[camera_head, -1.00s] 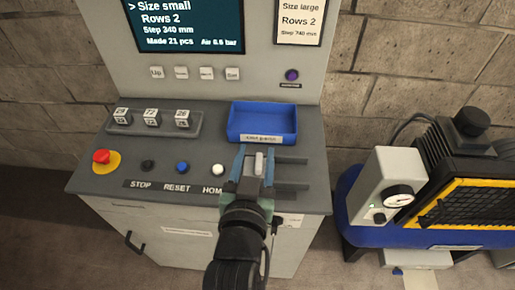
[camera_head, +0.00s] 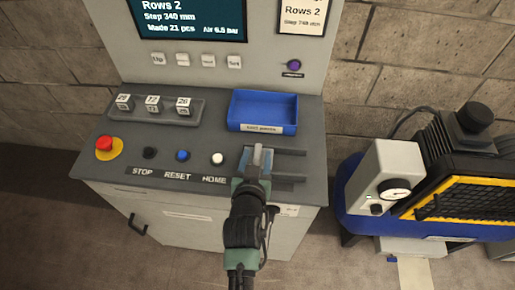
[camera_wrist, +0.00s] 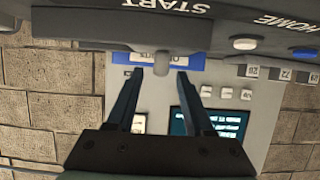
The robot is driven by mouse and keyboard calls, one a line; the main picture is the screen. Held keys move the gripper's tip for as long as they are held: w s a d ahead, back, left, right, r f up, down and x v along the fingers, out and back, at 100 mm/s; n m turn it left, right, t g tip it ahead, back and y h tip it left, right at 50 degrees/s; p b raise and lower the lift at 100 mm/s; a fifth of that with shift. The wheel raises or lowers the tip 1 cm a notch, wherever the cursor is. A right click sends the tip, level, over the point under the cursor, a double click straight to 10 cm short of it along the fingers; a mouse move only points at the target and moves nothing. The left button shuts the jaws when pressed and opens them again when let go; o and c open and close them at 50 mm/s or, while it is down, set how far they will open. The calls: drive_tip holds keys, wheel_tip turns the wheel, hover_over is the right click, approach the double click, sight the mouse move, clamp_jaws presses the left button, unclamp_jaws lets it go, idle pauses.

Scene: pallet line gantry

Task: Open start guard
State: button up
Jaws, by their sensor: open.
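The start guard's upright grey tab (camera_head: 258,153) stands at the right end of the console's button row. In the wrist view, which is upside down, a rounded grey tab (camera_wrist: 165,66) shows at the fingertips, below the START label (camera_wrist: 166,5). My gripper (camera_head: 255,162) is over the guard, its fingers on either side of the tab. In the wrist view my gripper (camera_wrist: 160,74) is open, with a gap on each side of the tab. The start button and most of the guard are hidden behind my gripper and wrist.
Two dark rails (camera_head: 277,152) run right from the guard. A blue tray (camera_head: 262,112) lies behind it. The HOME button (camera_head: 217,158) is close on the left, then RESET, STOP and the red emergency button (camera_head: 104,143). A blue machine (camera_head: 388,217) stands at the right.

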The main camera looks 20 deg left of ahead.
drive_tip(key=shift+x, duration=1.45)
clamp_jaws()
idle(0.4)
